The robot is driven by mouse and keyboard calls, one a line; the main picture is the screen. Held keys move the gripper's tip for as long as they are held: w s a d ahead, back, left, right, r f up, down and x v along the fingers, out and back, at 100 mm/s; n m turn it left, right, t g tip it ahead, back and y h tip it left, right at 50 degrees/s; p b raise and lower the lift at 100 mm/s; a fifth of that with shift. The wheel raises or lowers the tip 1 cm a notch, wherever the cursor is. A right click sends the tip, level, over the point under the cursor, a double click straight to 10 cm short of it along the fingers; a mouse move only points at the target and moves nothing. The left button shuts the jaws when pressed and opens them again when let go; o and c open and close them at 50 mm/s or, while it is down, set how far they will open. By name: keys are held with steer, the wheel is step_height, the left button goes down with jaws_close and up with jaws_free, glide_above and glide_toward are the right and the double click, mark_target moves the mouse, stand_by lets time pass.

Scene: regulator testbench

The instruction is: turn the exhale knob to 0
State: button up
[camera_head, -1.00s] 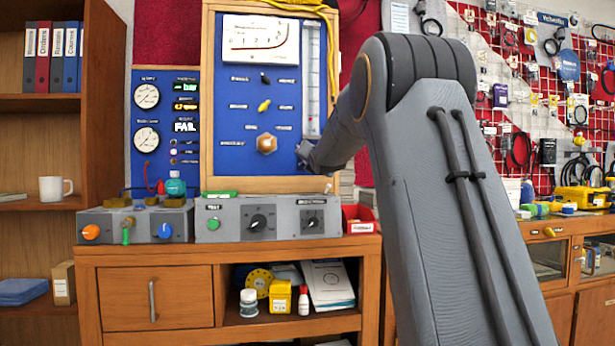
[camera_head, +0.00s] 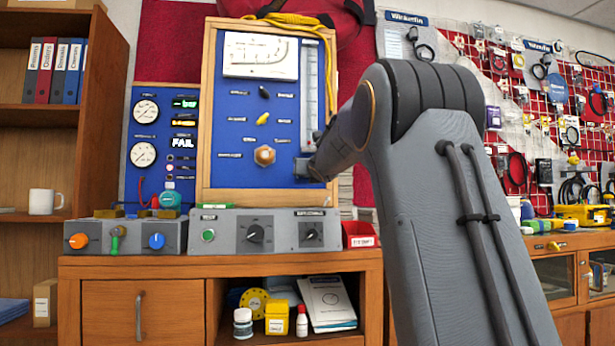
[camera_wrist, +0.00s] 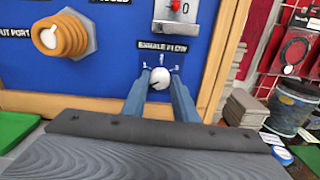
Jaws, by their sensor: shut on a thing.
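The exhale knob (camera_wrist: 160,78) is a small round whitish knob on the blue panel, under an "EXHALE FLOW" label (camera_wrist: 163,46) in the wrist view. Small scale marks stand around it; a dark mark shows on its face, but I cannot read its setting. My gripper (camera_wrist: 160,84) is shut on the knob, with one blue-grey finger on each side. In the head view my gripper (camera_head: 307,168) is at the lower right of the wood-framed blue panel (camera_head: 235,115), and the knob is hidden there.
An orange-brown port fitting (camera_wrist: 62,35) sticks out left of the knob. A red-and-silver part (camera_wrist: 176,10) sits above it. The panel's wooden frame (camera_wrist: 225,50) is close on the right. A grey control box (camera_head: 262,230) stands on the bench below.

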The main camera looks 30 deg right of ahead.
steer(key=shift+f, duration=0.1)
steer(key=o, duration=1.1)
steer(key=shift+c, duration=0.2)
steer(key=shift+s, duration=0.1)
steer(key=b+v, duration=0.2)
steer(key=v, duration=0.5)
steer(key=shift+s, duration=0.3)
